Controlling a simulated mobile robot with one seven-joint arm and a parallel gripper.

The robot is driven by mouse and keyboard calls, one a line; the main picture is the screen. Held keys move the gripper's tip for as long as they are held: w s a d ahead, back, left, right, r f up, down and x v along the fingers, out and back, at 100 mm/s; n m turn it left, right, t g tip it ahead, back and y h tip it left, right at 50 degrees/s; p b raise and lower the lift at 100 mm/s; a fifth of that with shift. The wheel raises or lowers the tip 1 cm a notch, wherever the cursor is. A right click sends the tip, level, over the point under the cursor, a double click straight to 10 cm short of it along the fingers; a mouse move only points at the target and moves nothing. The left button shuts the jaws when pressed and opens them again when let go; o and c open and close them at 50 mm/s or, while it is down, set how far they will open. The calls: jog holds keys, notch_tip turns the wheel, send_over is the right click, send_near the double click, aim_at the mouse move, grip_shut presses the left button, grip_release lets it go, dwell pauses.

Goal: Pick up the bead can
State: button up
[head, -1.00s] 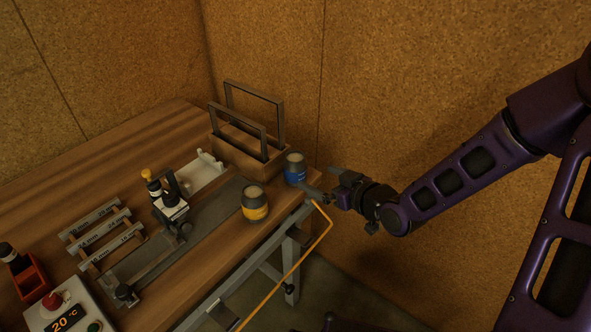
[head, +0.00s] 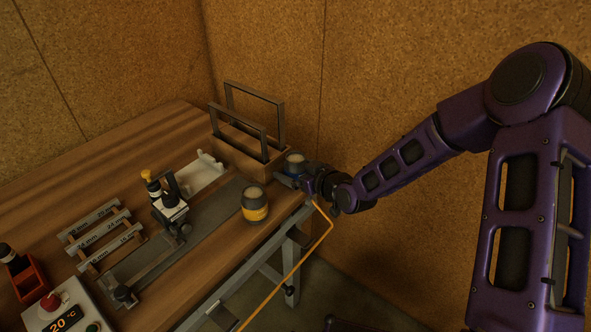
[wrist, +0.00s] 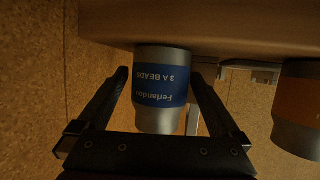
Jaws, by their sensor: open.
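The bead can is a grey can with a blue label (wrist: 161,85), whose upside-down print reads "3 A BEADS" in the wrist view. In the head view the blue can (head: 295,162) stands on the table's far right corner, partly hidden by my gripper. My gripper (wrist: 160,85) is open, with one finger on each side of the can. In the head view my gripper (head: 290,181) reaches in low from the right. I cannot tell whether either finger touches the can.
A can with a yellow-orange label (head: 255,207) stands nearby; it also shows in the wrist view (wrist: 300,95). A wooden box with dark frames (head: 236,150) sits just behind the blue can. A microscope-like device (head: 171,205) stands on the table (head: 100,160).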

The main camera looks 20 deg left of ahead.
jog(key=c, duration=1.5)
jog(key=shift+r, duration=0.15)
jog(key=shift+c, duration=0.2)
